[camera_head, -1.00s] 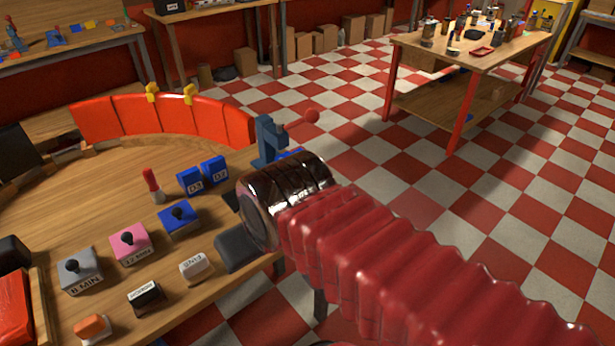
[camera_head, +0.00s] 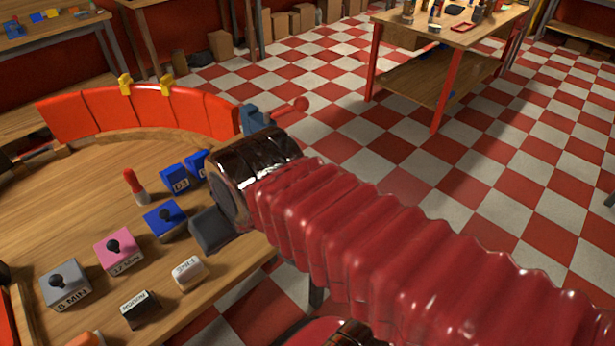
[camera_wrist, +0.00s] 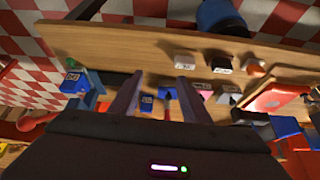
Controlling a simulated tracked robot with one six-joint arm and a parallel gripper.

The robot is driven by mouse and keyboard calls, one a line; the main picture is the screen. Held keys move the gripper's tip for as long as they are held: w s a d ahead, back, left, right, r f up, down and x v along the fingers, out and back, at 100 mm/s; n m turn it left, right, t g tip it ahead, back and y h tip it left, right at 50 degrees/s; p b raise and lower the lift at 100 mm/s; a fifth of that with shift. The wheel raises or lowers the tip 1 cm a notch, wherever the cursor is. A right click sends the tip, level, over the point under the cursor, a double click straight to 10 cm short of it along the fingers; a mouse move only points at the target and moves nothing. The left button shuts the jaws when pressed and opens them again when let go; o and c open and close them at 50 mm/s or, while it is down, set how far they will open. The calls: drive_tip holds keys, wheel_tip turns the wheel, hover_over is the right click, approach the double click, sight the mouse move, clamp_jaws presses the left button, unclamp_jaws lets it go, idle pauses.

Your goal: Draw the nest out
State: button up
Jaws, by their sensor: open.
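No part in view can be clearly told as the nest. The wooden bench (camera_head: 75,190) carries a curved red wall (camera_head: 150,108) with yellow clips on its rim. Blue blocks (camera_head: 175,179), one marked D3, stand near a red-and-white peg (camera_head: 134,187). My arm's red bellows and dark cuff reach over the bench's right edge and hide my gripper in the head view. In the wrist view my gripper (camera_wrist: 160,84) is open. A blue block (camera_wrist: 147,103) and a blue knobbed box (camera_wrist: 168,92) show between or beyond its fingers; contact cannot be told.
Grey (camera_head: 66,285), pink (camera_head: 119,251) and blue knobbed boxes line the bench, with white (camera_head: 187,271) and black (camera_head: 139,307) switches in front. Open checkered floor lies right, before another table (camera_head: 450,35).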

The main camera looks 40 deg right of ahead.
drive_tip(key=w+d+f+m+y, duration=0.6)
drive_tip(key=d+f+m, duration=0.35)
drive_tip(key=m, duration=0.65)
drive_tip(key=s+d+f+m+t+h, duration=0.1)
drive_tip(key=d+m+t, duration=0.3)
drive_tip(key=d+m, duration=0.4)
drive_tip(key=s+d+f+m+t+h, duration=0.2)
drive_tip(key=d+m, duration=0.5)
drive_tip(key=d, duration=0.9)
wheel_tip(320, 180, down, 2)
drive_tip(key=shift+f+m+t+h, duration=0.1)
drive_tip(key=shift+m+t+h, duration=0.4)
drive_tip(key=shift+t, duration=0.5)
drive_tip(key=x, duration=1.3)
drive_tip(key=shift+w+f, duration=0.15)
drive_tip(key=shift+w, duration=0.2)
